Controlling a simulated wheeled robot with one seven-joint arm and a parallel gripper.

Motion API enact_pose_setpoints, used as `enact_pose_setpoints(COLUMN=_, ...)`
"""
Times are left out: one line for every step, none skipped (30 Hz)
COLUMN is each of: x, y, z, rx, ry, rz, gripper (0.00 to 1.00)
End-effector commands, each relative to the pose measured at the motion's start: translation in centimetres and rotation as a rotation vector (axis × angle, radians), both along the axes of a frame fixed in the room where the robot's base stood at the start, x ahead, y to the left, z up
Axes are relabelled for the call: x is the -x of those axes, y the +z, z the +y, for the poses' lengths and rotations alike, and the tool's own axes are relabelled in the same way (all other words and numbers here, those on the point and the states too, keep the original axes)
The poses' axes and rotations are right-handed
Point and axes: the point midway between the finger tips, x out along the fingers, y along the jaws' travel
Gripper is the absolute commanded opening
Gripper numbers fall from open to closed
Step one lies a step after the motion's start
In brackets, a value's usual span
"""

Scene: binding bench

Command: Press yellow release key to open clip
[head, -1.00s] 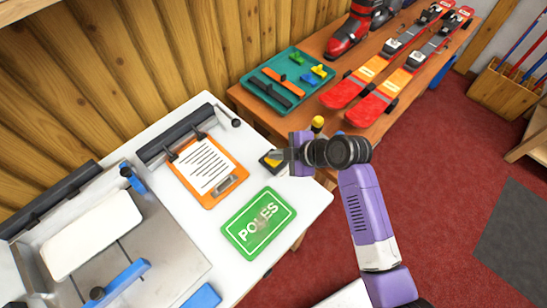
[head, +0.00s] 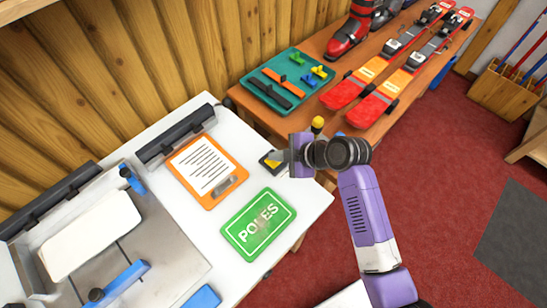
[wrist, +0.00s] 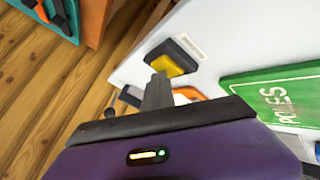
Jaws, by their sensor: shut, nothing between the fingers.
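The yellow release key (head: 272,163) sits in a small black housing at the bench's right end, partly hidden by my gripper in the head view. In the wrist view the yellow key (wrist: 168,66) shows just past my fingertips. My gripper (head: 276,156) is shut and empty, its tips at the key; whether they touch it I cannot tell. The clip is a dark bar (head: 175,135) along the bench's back edge, with no jaws showing over the paper. The orange clipboard (head: 233,170) with a printed sheet lies flat in front of the bar.
A green POLES sign (head: 259,225) lies on the white bench (head: 305,205) close to the key. A grey machine with blue handles (head: 150,250) fills the left. A brown table (head: 330,118) behind holds a teal tray (head: 262,99) and red skis.

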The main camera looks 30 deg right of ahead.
Motion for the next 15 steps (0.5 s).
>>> enact_pose_setpoints(x=0.0, y=0.3, z=0.0, rx=0.001, ry=0.000, rz=0.001, gripper=0.00)
enact_pose_setpoints(x=0.0, y=0.5, z=0.0, rx=0.001, ry=0.000, rz=0.001, gripper=0.00)
enact_pose_setpoints(x=0.0, y=0.7, z=0.0, rx=0.000, ry=0.000, rz=0.002, gripper=0.00)
enact_pose_setpoints(x=0.0, y=0.9, z=0.0, rx=0.000, ry=0.000, rz=0.002, gripper=0.00)
enact_pose_setpoints(x=0.0, y=1.1, z=0.0, rx=0.000, ry=0.000, rz=0.002, gripper=0.00)
enact_pose_setpoints(x=0.0, y=1.3, z=0.0, rx=0.000, ry=0.000, rz=0.002, gripper=0.00)
enact_pose_setpoints(x=0.0, y=1.4, z=0.0, rx=0.000, ry=0.000, rz=0.002, gripper=0.00)
enact_pose_setpoints(x=0.0, y=1.6, z=0.0, rx=0.000, ry=0.000, rz=0.002, gripper=0.00)
enact_pose_setpoints(x=0.0, y=1.7, z=0.0, rx=0.000, ry=-0.001, rz=0.002, gripper=0.00)
enact_pose_setpoints(x=0.0, y=1.8, z=0.0, rx=0.000, ry=-0.001, rz=0.002, gripper=0.00)
enact_pose_setpoints(x=0.0, y=1.8, z=0.0, rx=0.000, ry=-0.001, rz=0.002, gripper=0.00)
enact_pose_setpoints(x=0.0, y=1.8, z=0.0, rx=0.000, ry=-0.001, rz=0.002, gripper=0.00)
enact_pose_setpoints(x=0.0, y=1.8, z=0.0, rx=0.000, ry=-0.001, rz=0.002, gripper=0.00)
enact_pose_setpoints(x=0.0, y=1.8, z=0.0, rx=0.000, ry=-0.001, rz=0.002, gripper=0.00)
enact_pose_setpoints(x=0.0, y=1.7, z=0.0, rx=0.001, ry=0.000, rz=0.001, gripper=0.00)
